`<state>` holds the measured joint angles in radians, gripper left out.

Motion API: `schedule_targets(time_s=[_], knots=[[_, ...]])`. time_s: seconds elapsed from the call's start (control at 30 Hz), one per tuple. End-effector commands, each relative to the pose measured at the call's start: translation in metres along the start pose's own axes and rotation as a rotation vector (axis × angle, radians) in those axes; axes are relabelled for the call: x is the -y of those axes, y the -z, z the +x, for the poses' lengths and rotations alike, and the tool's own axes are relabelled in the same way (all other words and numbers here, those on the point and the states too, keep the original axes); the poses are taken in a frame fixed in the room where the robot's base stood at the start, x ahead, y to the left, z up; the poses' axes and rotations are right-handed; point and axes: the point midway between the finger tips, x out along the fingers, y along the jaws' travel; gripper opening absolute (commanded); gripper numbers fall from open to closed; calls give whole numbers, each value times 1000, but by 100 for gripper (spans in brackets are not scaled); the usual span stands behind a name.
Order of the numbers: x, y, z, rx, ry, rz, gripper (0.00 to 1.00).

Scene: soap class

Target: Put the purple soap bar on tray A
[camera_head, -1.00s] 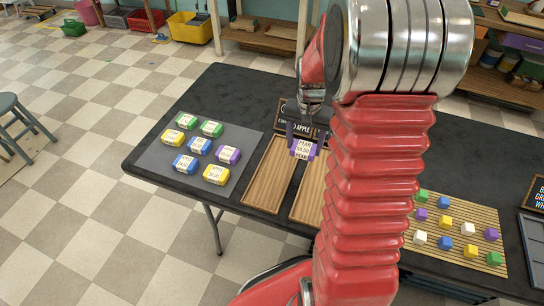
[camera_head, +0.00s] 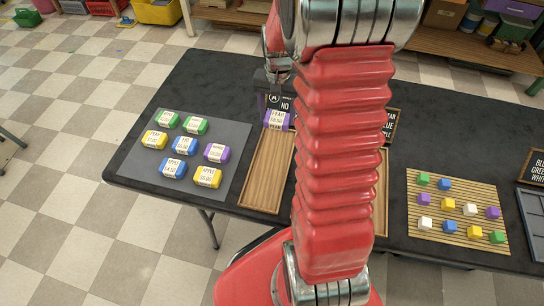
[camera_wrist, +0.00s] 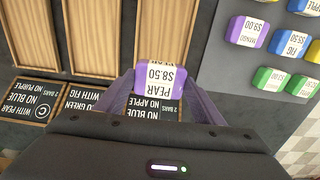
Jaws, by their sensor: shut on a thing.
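My gripper (camera_head: 278,116) is shut on a purple soap bar (camera_head: 277,120) with a white pear label. In the wrist view the bar (camera_wrist: 160,78) sits between the two fingers (camera_wrist: 165,100), its label reading $8.50. It is above the far end of the leftmost wooden tray (camera_head: 266,175), whose sign (camera_head: 275,99) is marked A. The same tray shows in the wrist view (camera_wrist: 168,30), partly behind the bar. I cannot tell how high the bar is above it. Another purple bar (camera_head: 217,153) lies on the grey mat; its label reads mango in the wrist view (camera_wrist: 247,31).
The grey mat (camera_head: 233,133) left of the tray holds several green, yellow and blue bars. Two more wooden trays show in the wrist view (camera_wrist: 92,38) (camera_wrist: 33,38), mostly hidden by my arm in the head view. A slatted board (camera_head: 414,205) with coloured cubes lies right.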

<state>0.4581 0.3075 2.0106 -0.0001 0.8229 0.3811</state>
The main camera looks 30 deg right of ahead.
Motion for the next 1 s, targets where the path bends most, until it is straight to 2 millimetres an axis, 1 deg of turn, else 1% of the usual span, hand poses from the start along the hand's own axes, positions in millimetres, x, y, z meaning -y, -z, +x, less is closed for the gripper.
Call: schedule_targets(time_s=[0.17, 0.3, 0.4, 0.5, 0.8, 0.87, 1.0], knots=[[-1, -1, 23, 4, -2, 2, 33], [-2, -1, 46, 5, -2, 2, 33], [-1, 0, 57, 3, -1, 2, 33], [-1, 0, 61, 0, 0, 2, 33], [-2, 0, 62, 1, 0, 3, 33], [-2, 0, 66, 2, -1, 3, 33], [-2, 0, 84, 4, -2, 3, 33]])
